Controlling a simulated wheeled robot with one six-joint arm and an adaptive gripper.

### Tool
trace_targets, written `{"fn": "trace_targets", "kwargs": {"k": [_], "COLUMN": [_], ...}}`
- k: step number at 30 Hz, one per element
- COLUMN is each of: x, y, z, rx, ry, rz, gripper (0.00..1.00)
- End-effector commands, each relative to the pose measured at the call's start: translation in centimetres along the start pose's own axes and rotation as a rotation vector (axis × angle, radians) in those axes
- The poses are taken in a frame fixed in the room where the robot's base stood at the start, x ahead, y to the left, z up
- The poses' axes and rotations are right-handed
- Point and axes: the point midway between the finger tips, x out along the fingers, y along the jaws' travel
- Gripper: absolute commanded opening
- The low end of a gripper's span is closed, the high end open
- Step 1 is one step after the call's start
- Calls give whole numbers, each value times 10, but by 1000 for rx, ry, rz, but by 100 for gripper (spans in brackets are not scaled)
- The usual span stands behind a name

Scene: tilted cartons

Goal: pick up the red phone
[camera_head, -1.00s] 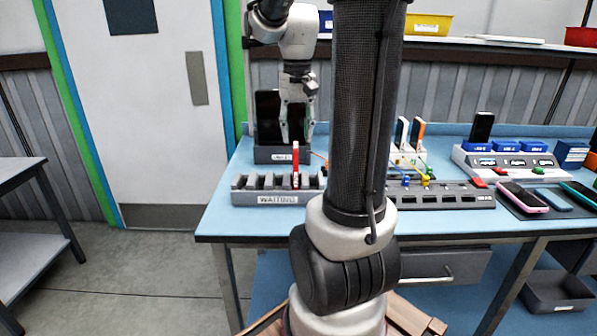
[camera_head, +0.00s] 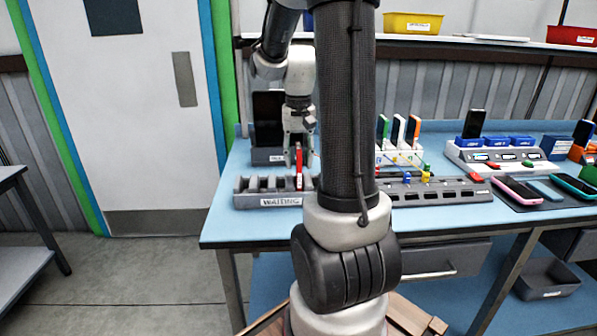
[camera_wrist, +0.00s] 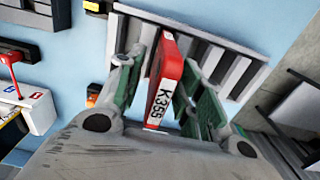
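The red phone (camera_head: 299,168) stands upright in a slot near the right end of the grey rack marked WAITING (camera_head: 281,202). In the wrist view the red phone (camera_wrist: 165,80) shows a white label reading K355, with its lower end toward the rack (camera_wrist: 210,50). My gripper (camera_head: 299,152) is over the phone, pointing down. In the wrist view my gripper (camera_wrist: 163,72) has its green-padded fingers on either side of the phone. A gap shows on the left; the right finger is close to the phone, and contact there is unclear.
A dark device in a stand (camera_head: 268,120) is just behind my gripper. A white rack with upright phones (camera_head: 398,155) and a grey block with coloured plugs (camera_head: 440,192) are to the right. Phones lie on a dark mat (camera_head: 535,203). My arm hides the bench's middle.

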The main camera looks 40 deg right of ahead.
Motion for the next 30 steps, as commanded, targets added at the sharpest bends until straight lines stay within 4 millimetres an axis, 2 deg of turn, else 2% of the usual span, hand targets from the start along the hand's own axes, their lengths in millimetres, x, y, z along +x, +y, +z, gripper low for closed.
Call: {"fn": "trace_targets", "kwargs": {"k": [1, 5, 14, 17, 30], "x": [0, 0, -1, -6, -88], "y": [0, 0, 0, 0, -2], "z": [0, 0, 0, -1, -2], "rx": [0, 0, 0, 0, -4], "ry": [0, 0, 1, 3, 3], "rz": [0, 0, 0, -1, -1], "gripper": [24, 0, 0, 0, 0]}}
